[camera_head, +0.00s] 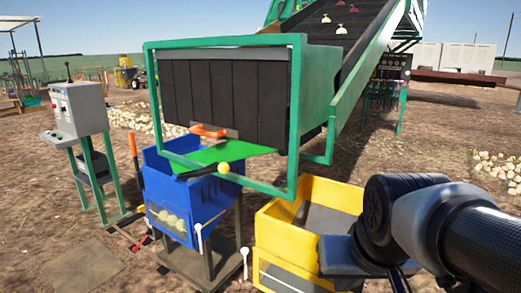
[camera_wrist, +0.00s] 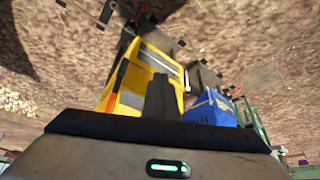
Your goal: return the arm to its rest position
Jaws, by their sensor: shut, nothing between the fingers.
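My arm (camera_head: 440,225) reaches in from the right edge in the head view, bent at a dark joint in front of the yellow bin (camera_head: 282,238). My gripper (camera_wrist: 161,88) shows in the wrist view as dark fingers close together, with nothing between them. The wrist camera looks down past the fingers at the yellow bin (camera_wrist: 128,92) and the blue bin (camera_wrist: 203,112). The fingers overlap the yellow bin in that view; I cannot tell the height between them. My arm hides part of the yellow bin's right side in the head view.
The blue bin (camera_head: 160,180) holds several pale onions. A control box (camera_head: 78,108) stands at left.

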